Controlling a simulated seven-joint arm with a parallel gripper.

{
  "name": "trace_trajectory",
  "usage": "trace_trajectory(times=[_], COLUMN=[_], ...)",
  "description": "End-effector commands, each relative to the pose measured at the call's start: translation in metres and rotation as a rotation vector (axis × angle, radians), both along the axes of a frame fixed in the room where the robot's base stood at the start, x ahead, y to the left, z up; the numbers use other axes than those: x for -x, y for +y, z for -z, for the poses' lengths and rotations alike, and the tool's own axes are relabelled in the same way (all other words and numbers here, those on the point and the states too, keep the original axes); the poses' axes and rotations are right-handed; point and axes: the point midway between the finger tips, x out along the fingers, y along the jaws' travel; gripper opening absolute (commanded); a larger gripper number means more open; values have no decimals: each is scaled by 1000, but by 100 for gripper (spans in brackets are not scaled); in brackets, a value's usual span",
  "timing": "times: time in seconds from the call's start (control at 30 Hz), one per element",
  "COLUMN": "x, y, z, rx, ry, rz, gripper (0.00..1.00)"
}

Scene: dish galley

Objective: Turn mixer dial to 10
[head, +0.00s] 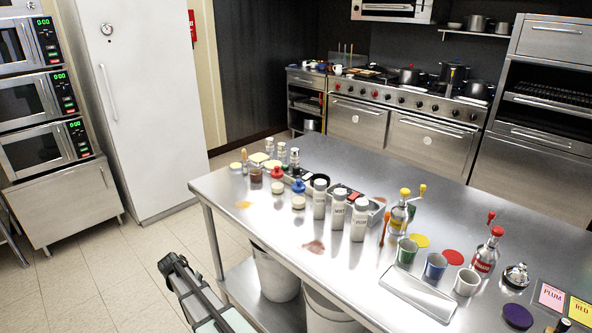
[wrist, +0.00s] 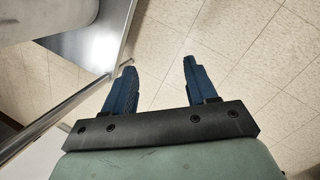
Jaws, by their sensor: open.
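I cannot make out a mixer or a mixer dial in either view. My gripper (wrist: 159,72) shows in the wrist view with its two blue fingers apart and nothing between them. It points down over the tiled floor, with a steel table edge and leg to its left. In the head view, a dark and pale green part of my arm shows at the bottom, left of the steel table (head: 400,165), and touches nothing that I can see.
Shaker bottles (head: 319,199), cups (head: 436,266) and a steel tray (head: 417,292) crowd the table. White bins (head: 276,275) stand under it. Microwaves (head: 45,148) and a white cabinet (head: 150,110) stand at left, stoves (head: 400,125) behind. The tiled floor (head: 100,285) at left is clear.

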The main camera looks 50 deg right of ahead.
Motion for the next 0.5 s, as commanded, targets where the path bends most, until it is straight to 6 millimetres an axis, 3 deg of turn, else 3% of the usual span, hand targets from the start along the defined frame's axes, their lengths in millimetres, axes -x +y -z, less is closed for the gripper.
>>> trace_trajectory(times=[0.03,0.1,0.27,0.5], x=[-23,-44,-90,-148], y=[-8,-17,-38,-76], z=[-18,-42,-100,-197], rx=[13,31,77,146], ry=[-17,-36,-72,-115], rz=[-19,-47,-108,-182], gripper=[57,57,57,57])
